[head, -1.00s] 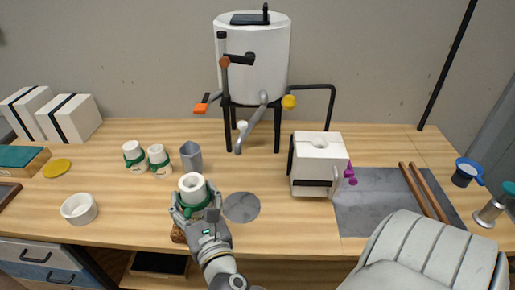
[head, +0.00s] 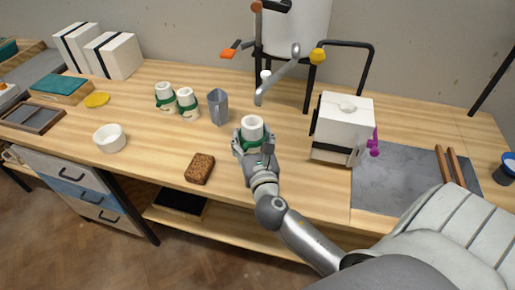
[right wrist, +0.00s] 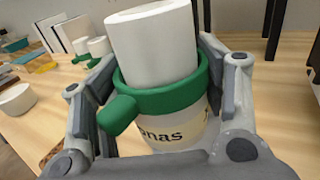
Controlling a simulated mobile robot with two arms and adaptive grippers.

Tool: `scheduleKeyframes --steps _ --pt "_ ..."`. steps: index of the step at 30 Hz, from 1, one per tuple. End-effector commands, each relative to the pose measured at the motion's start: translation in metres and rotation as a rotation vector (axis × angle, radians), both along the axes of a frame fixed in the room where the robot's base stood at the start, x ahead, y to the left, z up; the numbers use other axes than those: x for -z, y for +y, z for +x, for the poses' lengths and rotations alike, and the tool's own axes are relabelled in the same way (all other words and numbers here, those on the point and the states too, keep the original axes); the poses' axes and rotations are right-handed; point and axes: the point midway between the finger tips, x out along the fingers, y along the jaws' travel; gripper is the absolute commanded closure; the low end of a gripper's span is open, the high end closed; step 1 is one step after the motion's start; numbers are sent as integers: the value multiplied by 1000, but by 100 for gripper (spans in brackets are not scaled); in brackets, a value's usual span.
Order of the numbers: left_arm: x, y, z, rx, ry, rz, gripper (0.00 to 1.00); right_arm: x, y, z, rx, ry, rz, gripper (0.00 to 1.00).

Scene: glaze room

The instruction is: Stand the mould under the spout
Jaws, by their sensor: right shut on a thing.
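My right gripper (head: 255,150) is shut on a white round mould (head: 252,128) with a green band. In the right wrist view the mould (right wrist: 155,45) is upright between the fingers (right wrist: 165,110), with a green knob and dark letters on a pale label, partly cut off. The grey spout (head: 277,77) slopes down from the white tank (head: 293,28); its low end is behind the mould in the head view. I cannot tell whether the mould touches the table. The round grey disc is hidden behind my gripper and the mould. My left gripper is not in view.
Two similar green-banded white pieces (head: 176,100) and a grey jug (head: 218,107) stand left of the spout. A brown sponge (head: 200,168) lies near the front edge. A white bowl (head: 110,138) is left.

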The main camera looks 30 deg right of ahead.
Motion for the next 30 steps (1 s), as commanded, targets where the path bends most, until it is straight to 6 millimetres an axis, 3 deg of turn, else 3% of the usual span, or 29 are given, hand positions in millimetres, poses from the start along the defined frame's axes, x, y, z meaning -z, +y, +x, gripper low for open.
scheduleKeyframes --steps 3,12,18,30 --pt "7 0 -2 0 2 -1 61 17 -13 7 1 -4 -5 64" --pt "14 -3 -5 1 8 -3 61 39 -30 15 2 -4 -5 64" --pt "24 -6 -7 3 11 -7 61 65 -28 14 1 -3 -2 64" --pt "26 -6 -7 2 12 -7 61 69 -27 14 0 -4 -3 64"
